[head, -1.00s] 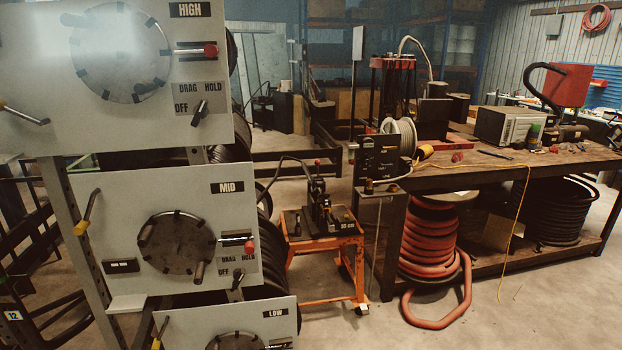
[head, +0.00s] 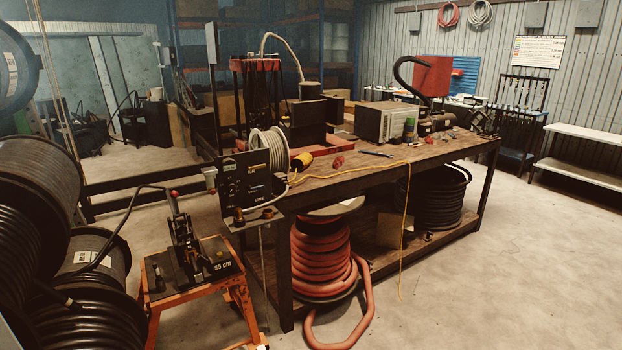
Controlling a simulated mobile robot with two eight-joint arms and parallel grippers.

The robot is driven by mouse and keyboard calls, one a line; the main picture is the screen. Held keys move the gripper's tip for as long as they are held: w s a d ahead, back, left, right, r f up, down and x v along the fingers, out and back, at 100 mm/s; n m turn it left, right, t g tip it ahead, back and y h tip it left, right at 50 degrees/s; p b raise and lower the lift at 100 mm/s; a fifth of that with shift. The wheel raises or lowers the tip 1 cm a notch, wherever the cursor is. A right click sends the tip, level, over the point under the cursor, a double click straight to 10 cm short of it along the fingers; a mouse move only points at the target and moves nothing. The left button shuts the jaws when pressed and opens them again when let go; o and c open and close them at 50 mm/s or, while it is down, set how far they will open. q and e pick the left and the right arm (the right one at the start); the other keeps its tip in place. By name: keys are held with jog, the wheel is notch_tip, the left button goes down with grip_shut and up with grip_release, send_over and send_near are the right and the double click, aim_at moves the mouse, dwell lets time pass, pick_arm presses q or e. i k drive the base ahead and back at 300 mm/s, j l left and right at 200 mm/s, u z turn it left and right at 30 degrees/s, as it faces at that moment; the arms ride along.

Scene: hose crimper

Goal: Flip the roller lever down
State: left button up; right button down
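A dark device (head: 190,248) stands on top of a small orange cart (head: 160,295) at the lower left. A short upright lever (head: 174,200) with a red knob rises from it, which may be the roller lever. A black hose (head: 125,207) arches from the reels at the left to this device. A dark block marked "50 cm" (head: 217,262) sits at the device's right side. The rollers themselves are too small and dark to make out. Neither of my grippers is in view.
Large black hose reels (head: 40,200) fill the left edge. A wooden workbench (head: 400,165) stands right of the cart, with a control box (head: 252,185) at its near corner. An orange hose coil (head: 320,258) lies under the bench. The floor at the right is clear.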

aim_at(181, 219)
jog(key=i+u, duration=0.2)
jog(key=i, duration=0.25)
jog(key=i+l+u, duration=0.2)
jog(key=i, duration=0.3)
jog(key=i+l+u, duration=0.25)
jog(key=i, duration=0.2)
jog(key=i+j+u, duration=0.15)
jog(key=i+u, duration=0.3)
jog(key=i+j+u, duration=0.1)
jog(key=u, duration=0.35)
jog(key=i+l+u, duration=0.15)
jog(key=i+u, duration=0.3)
jog(key=i+j+u, duration=0.1)
jog(key=i+u, duration=0.2)
jog(key=i, duration=0.4)
